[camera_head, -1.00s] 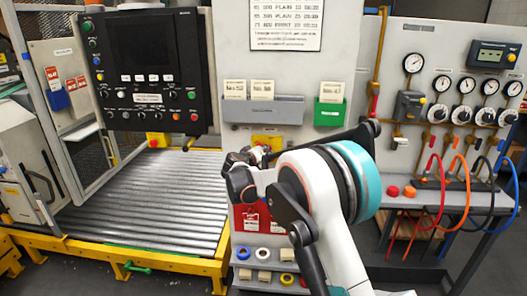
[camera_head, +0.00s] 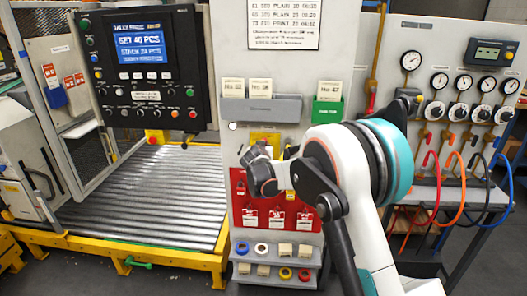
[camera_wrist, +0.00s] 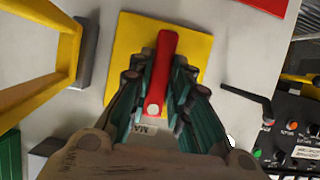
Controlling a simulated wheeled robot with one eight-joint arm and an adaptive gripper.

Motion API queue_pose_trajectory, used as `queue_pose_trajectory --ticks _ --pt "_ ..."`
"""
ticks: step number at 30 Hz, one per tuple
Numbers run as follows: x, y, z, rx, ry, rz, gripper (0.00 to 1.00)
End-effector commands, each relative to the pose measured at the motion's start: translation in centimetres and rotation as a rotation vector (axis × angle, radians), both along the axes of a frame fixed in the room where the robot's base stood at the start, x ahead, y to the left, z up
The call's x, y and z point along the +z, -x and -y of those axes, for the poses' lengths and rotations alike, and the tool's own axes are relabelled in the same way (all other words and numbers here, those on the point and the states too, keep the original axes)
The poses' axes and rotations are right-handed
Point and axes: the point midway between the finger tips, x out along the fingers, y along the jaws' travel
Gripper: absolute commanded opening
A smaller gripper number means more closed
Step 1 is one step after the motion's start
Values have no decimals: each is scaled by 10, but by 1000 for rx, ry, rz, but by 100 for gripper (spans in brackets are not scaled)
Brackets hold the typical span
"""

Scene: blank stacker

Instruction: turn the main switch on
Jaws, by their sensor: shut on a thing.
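The main switch is a red handle (camera_wrist: 162,72) on a yellow plate (camera_wrist: 125,52), seen in the wrist view. The handle stands about upright in that picture, between the fingers of my gripper (camera_wrist: 159,78), which is shut on it. A label below the plate is partly hidden by my gripper. In the head view my gripper (camera_head: 268,172) is at the grey panel, just below the visible part of the yellow plate (camera_head: 264,136). There the red handle is hidden behind my gripper and arm.
The black control console (camera_head: 144,72) has a lit blue screen with white text. A grey card holder (camera_head: 262,108) and a green card holder (camera_head: 327,112) are above my gripper. A red board with tags (camera_head: 277,218) hangs below. Gauges and hoses stand at right.

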Motion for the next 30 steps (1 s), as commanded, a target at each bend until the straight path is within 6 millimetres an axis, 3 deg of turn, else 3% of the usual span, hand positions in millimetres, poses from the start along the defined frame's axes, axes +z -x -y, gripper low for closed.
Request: queue_pose_trajectory --ticks 17,18,20,30 --pt "-2 1 0 -1 -34 -1 0" --pt "-2 1 0 -1 -34 -1 23" --pt "-1 1 0 -1 -34 -1 36" --pt "0 1 0 0 -32 0 38"
